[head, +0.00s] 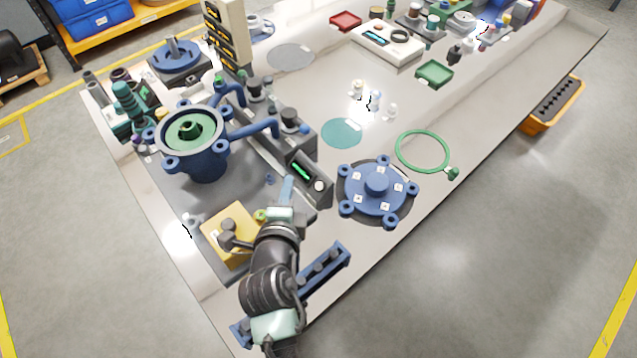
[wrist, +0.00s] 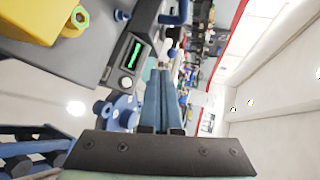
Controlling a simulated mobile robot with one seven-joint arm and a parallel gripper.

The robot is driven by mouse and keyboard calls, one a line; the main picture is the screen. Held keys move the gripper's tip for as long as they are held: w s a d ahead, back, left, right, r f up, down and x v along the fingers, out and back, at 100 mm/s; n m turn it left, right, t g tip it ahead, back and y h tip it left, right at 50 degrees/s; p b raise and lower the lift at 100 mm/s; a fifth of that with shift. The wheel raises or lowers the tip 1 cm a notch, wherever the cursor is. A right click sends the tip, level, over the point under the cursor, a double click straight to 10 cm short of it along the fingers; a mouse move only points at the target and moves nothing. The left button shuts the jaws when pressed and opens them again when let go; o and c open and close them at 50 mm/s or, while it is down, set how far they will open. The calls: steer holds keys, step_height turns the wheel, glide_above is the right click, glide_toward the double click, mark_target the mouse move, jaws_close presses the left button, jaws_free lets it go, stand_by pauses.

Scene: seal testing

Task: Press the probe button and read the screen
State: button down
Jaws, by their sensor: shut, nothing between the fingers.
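A dark console (head: 325,199) on the table carries a small lit green screen (head: 301,171) and a round white button (head: 319,186). In the wrist view the screen (wrist: 134,52) and the button (wrist: 126,83) lie left of my fingers. The text on the screen is too small to read. My gripper (head: 288,180) is shut and empty, with its pale blue fingers together. In the head view the fingertips show just left of the console, apart from the button in the picture. In the wrist view the shut fingers (wrist: 161,75) stand in the middle, and the button is unobstructed.
A blue flanged lid (head: 376,182) lies right of the console, with a green ring (head: 423,133) beyond it. A blue vessel (head: 205,160) stands to the left. A yellow block (head: 228,220) and a blue rack (head: 334,262) flank my arm. Table around the teal disc (head: 342,133) is mostly clear.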

steer(key=w+d+f, duration=0.1)
steer(key=f, duration=0.1)
steer(key=w+d+f+b, duration=0.2)
steer(key=d+f, duration=0.1)
steer(key=shift+f, duration=0.3)
steer(key=shift+w+d+f, duration=0.25)
steer(key=shift+d+f, duration=0.15)
steer(key=shift+f+b, duration=0.1)
steer(key=shift+b, duration=0.2)
stand_by(1.4)
steer(key=shift+w+d+f, duration=0.15)
steer(key=shift+d+f, duration=0.05)
steer(key=shift+f, duration=0.05)
steer(key=shift+w+d+f+b, duration=0.1)
steer(key=shift+d+f+b, duration=0.15)
steer(key=shift+b, duration=0.25)
stand_by(0.7)
steer(key=shift+a+r, duration=0.1)
steer(key=shift+s+a+r, duration=0.3)
steer(key=shift+a+r, duration=0.05)
steer(key=shift+r, duration=0.15)
steer(key=shift+s+a+r+p, duration=0.25)
steer(key=shift+s+a+r, duration=0.15)
steer(key=shift+r, duration=0.25)
steer(key=shift+s+a+r+p, duration=0.2)
steer(key=shift+s+a+r, duration=0.05)
steer(key=shift+a+r, duration=0.35)
steer(key=shift+s+a+r+p, duration=0.25)
steer(key=shift+s+a+r, duration=0.15)
steer(key=shift+r, duration=0.25)
